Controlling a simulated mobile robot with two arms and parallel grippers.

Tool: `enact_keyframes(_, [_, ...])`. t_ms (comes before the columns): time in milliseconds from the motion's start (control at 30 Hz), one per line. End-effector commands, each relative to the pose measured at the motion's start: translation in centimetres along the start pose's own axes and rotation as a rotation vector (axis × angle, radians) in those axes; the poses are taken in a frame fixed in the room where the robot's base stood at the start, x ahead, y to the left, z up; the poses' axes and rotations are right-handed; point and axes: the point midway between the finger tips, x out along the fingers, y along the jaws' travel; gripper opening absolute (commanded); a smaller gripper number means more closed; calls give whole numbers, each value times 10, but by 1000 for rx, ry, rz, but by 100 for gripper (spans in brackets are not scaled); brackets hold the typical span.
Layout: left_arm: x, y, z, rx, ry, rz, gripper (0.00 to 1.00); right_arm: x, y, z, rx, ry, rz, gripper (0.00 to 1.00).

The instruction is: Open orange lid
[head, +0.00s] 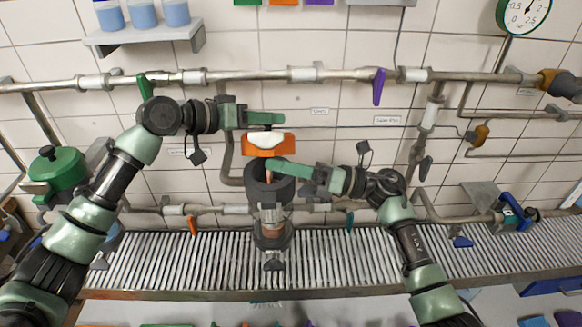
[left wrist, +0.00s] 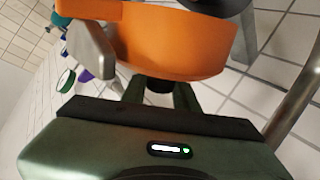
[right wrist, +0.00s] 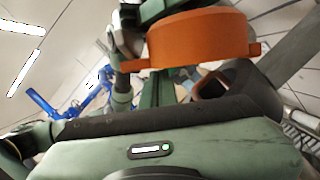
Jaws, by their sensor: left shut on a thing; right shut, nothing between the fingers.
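The orange lid (head: 268,150) hangs above the dark upright vessel (head: 262,191) in the head view, clear of its mouth. My left gripper (head: 264,126) is shut on the lid from above; in the left wrist view the lid (left wrist: 175,45) fills the space between its fingers. My right gripper (head: 279,168) is shut and empty, with its fingertips at the vessel's mouth, just below the lid. In the right wrist view the lid (right wrist: 200,38) is above the open vessel (right wrist: 255,92). The fingers partly hide the vessel's rim.
The vessel stands over a ribbed metal conveyor (head: 160,262). Pipes with coloured valve handles, such as a purple one (head: 378,87), run along the tiled wall behind. A green pot (head: 57,170) is at the left, and a shelf with blue jars (head: 145,36) is above.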

Motion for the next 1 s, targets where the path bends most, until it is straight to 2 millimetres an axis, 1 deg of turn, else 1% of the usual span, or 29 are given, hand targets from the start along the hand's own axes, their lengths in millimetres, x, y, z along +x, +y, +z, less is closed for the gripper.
enact_keyframes(267, [1,0,2,-1,-3,0,0,0,0,0,0,0,0,0])
enact_keyframes(467, [1,0,2,0,-3,1,0,4,1,16,-2,0,0,0])
enact_keyframes(667, [1,2,3,1,-7,4,0,4,1,20,-4,-10,0,0])
enact_keyframes(700, [1,2,3,1,-8,4,33,4,2,20,-5,-10,0,0])
enact_keyframes(767, [1,2,3,1,-9,5,49,4,2,21,-6,-11,0,0])
enact_keyframes(800, [1,2,3,1,-8,4,51,4,2,21,-6,-11,0,0])
enact_keyframes(1000, [1,2,3,1,-8,4,51,4,2,21,-5,-11,0,0])
